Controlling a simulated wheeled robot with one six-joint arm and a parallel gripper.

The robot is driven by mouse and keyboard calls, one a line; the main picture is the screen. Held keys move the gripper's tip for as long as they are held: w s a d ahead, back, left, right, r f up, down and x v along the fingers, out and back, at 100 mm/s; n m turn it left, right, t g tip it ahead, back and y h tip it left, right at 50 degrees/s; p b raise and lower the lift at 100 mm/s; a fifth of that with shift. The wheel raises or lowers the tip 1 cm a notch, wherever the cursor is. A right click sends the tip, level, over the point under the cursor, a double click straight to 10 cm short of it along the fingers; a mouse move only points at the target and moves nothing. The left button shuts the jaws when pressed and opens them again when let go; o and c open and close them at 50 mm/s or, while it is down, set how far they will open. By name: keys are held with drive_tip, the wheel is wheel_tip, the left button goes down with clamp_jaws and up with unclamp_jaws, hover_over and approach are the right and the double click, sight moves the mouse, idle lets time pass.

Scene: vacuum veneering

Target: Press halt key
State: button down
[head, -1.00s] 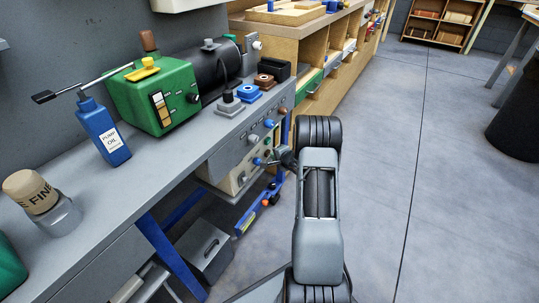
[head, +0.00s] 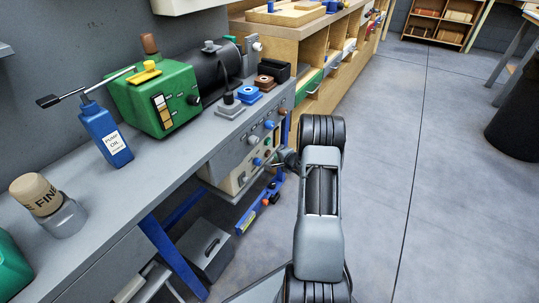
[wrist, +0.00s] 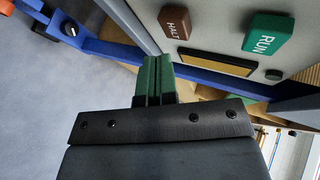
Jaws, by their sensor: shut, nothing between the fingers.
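The halt key (wrist: 174,21) is a brown block lettered HALT, at the top of the wrist view on a pale grey panel (wrist: 221,40). A green RUN key (wrist: 269,34) sits to its right on the same panel. My gripper (wrist: 153,60) has green fingers closed together with nothing between them. In the picture its tips lie just below and left of the halt key, and a gap shows between them. In the head view my gripper (head: 274,161) is by the front control panel (head: 240,172), partly hidden by my arm. I cannot make out the halt key there.
The bench (head: 150,150) carries a green pump (head: 160,98), a blue oil bottle (head: 105,136) and a jar (head: 60,216). Below the panel are a blue level (head: 258,207) and a grey box (head: 206,249).

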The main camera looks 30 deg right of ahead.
drive_tip(key=s+d+p, duration=0.2)
drive_tip(key=s+p, duration=0.1)
drive_tip(key=s, duration=0.2)
drive_tip(key=shift+s+d, duration=0.2)
drive_tip(key=shift+d, duration=0.2)
idle(0.9)
